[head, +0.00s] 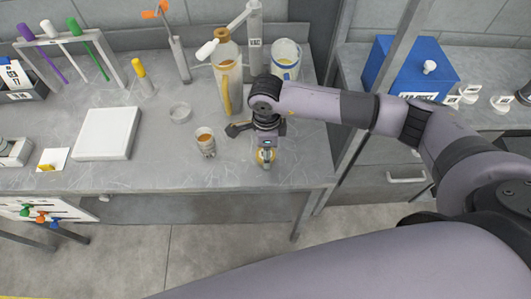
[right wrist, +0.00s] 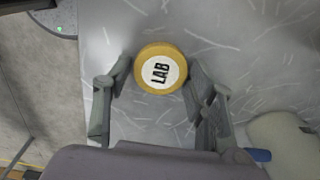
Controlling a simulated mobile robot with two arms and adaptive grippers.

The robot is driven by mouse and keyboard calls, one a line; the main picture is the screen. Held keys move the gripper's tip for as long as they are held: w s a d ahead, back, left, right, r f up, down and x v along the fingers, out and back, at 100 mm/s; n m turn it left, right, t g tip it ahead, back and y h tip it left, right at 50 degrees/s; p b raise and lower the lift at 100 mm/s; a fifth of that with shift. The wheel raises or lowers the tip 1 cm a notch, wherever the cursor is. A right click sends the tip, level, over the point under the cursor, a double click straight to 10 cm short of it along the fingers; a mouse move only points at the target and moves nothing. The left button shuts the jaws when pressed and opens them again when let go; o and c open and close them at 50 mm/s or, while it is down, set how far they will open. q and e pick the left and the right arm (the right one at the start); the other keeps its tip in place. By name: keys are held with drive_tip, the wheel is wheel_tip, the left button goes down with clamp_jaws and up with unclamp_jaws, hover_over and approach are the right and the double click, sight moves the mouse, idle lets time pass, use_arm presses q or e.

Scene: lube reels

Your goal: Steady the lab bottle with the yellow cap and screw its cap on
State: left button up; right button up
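The lab bottle's yellow cap (right wrist: 148,50) shows from above in the right wrist view, with a white top label reading LAB. The bottle's body is hidden beneath it. In the head view the yellow-capped bottle (head: 266,158) stands near the counter's front edge, mostly covered by my right gripper. My right gripper (right wrist: 160,66) points down over it, with one finger on each side of the cap. Small gaps show between the fingers and the cap, so it is open. My left gripper is not in view.
A tall tan jug (head: 228,80) and a white container (head: 286,58) stand behind. A white slab (head: 107,132) lies to the left on the counter (head: 140,178).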

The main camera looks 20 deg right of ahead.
drive_tip(key=c, duration=0.3)
drive_tip(key=shift+r, duration=0.15)
drive_tip(key=shift+r+b, duration=0.3)
drive_tip(key=shift+r, duration=0.3)
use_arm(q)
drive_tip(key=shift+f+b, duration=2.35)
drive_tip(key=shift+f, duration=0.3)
use_arm(e)
wheel_tip(320, 180, up, 19)
drive_tip(key=shift+f, duration=0.2)
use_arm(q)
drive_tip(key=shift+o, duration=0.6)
